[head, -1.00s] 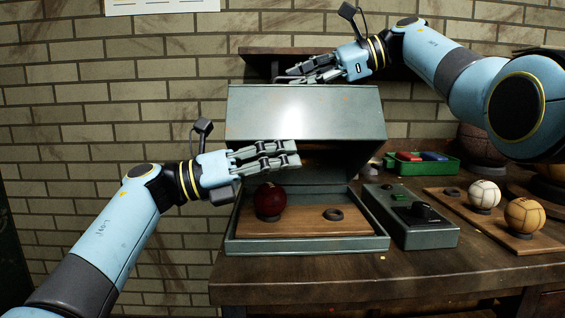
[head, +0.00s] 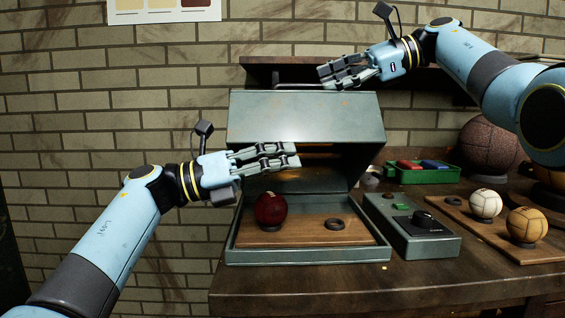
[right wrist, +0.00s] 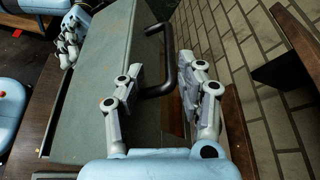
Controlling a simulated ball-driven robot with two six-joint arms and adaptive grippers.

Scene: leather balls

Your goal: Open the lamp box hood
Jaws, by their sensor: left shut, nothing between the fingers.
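The lamp box's grey-green hood (head: 300,115) stands raised over its tray base (head: 305,256), with a lit gap beneath it. A dark red ball (head: 271,210) sits on the wooden board inside. My left gripper (head: 294,155) is shut and empty, in front of the hood's lower front edge. Whether it touches the hood is unclear. My right gripper (head: 325,79) is above the hood's top right. In the right wrist view its fingers (right wrist: 158,62) are apart, with the hood's dark handle (right wrist: 160,88) showing between them, not clamped. The hood (right wrist: 95,85) fills the left of that view.
A control box (head: 410,228) with a knob stands right of the tray. Further right are a white ball (head: 486,204) and a tan ball (head: 525,223) on a board. A green tray (head: 425,175) and a large brown ball (head: 487,145) are behind. A shelf (head: 262,72) is behind the hood.

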